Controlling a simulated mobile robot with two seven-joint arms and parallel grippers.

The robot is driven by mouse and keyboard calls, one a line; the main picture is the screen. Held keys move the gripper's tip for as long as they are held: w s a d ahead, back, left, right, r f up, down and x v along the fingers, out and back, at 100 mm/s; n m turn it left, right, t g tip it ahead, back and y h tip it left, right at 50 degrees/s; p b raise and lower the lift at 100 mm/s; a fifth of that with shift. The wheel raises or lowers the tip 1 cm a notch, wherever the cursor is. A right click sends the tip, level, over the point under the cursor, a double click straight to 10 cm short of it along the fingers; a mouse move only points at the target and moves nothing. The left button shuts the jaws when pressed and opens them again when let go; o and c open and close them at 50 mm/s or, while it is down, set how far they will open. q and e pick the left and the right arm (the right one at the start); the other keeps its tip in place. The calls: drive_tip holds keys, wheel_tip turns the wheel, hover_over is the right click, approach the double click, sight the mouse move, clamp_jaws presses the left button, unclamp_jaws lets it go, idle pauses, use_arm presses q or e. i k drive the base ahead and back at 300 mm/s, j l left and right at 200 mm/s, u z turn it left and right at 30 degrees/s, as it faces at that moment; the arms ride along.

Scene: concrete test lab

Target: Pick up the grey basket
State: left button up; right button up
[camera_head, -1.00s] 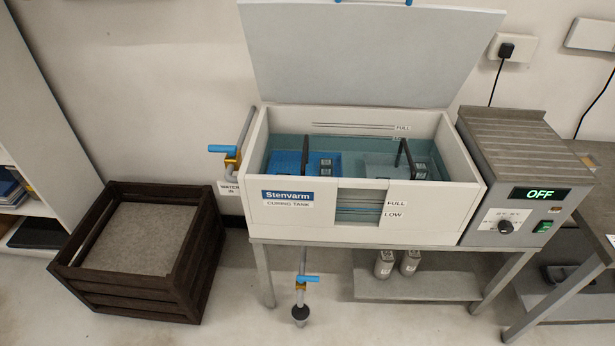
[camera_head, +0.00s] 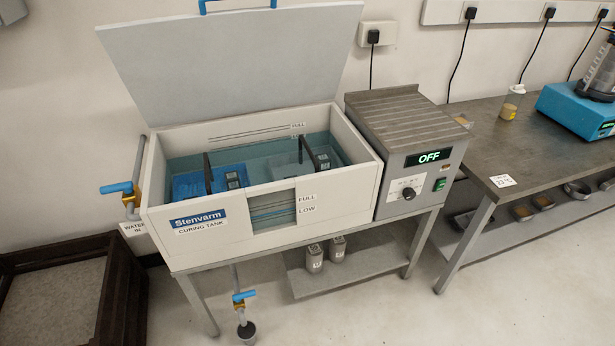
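The grey basket (camera_head: 284,173) sits inside the open curing tank (camera_head: 290,217), in its right half. A dark handle stands up over it, and a small grey block shows at its right. A blue basket (camera_head: 196,184) with a similar dark handle and small grey blocks is in the left half of the tank. The tank's front wall hides the lower parts of both baskets. Neither of my grippers is in view.
The tank's lid (camera_head: 235,65) stands raised behind it. A heater box (camera_head: 412,160) reading OFF adjoins its right side. A blue-handled inlet valve (camera_head: 122,188) projects at the left. A dark wooden crate (camera_head: 125,300) stands lower left. A workbench (camera_head: 520,150) is at the right.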

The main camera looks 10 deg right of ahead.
sight(301, 163)
drive_tip(key=l+u, duration=0.3)
drive_tip(key=u, duration=0.2)
drive_tip(key=l+u, duration=0.35)
drive_tip(key=u, duration=0.15)
drive_tip(key=l+u, duration=0.15)
drive_tip(key=l, duration=0.3)
drive_tip(key=k+l+u, duration=0.1)
drive_tip(key=l, duration=0.4)
